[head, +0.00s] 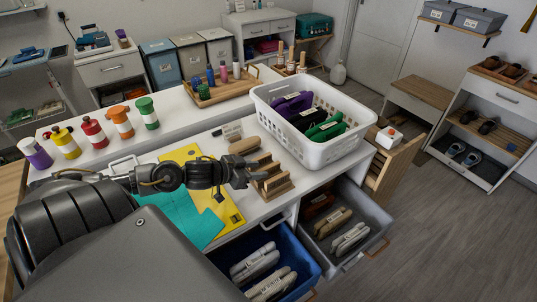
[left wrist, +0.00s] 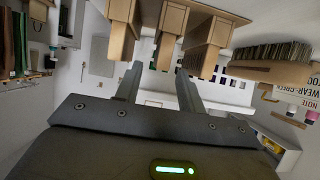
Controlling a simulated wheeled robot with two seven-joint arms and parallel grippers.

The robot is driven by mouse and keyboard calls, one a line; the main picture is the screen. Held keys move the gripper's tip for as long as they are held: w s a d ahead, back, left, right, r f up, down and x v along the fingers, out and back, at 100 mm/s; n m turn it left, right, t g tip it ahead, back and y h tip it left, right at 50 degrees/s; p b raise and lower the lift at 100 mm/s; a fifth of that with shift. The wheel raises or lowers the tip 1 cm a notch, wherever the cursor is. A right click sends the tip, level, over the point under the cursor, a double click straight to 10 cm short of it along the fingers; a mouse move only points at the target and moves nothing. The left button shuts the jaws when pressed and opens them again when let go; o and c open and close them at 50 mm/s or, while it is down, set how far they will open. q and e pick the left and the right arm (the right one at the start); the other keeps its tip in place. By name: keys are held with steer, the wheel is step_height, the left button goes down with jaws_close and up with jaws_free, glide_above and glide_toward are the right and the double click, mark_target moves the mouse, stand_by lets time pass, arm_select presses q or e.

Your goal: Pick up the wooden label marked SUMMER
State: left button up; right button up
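A small wooden rack (head: 272,180) with upright slats stands on the white counter. Its wooden pieces (left wrist: 171,28) also show at the top of the left wrist view. I cannot read the word SUMMER anywhere, so I cannot tell which piece is that label. My left gripper (head: 252,174) is at the rack's left side in the head view. In the left wrist view its two fingers (left wrist: 158,72) are apart, pointing at the wooden pieces, with no object clearly held between them. My right gripper is not in view.
A wooden-backed brush (head: 245,145) lies behind the rack. A white basket (head: 318,153) stands to the right. Yellow and teal sheets (head: 190,215) lie under my left arm. A blue drawer (head: 312,262) and a grey drawer (head: 378,222) stand open below the counter's front edge.

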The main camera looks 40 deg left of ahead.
mark_target(264, 169)
arm_select(q)
steer(key=shift+w, duration=0.2)
steer(key=shift+w+d+f, duration=0.15)
steer(key=shift+w, duration=0.15)
steer(key=shift+p+x, duration=0.55)
steer(key=shift+x, duration=1.6)
jaws_close()
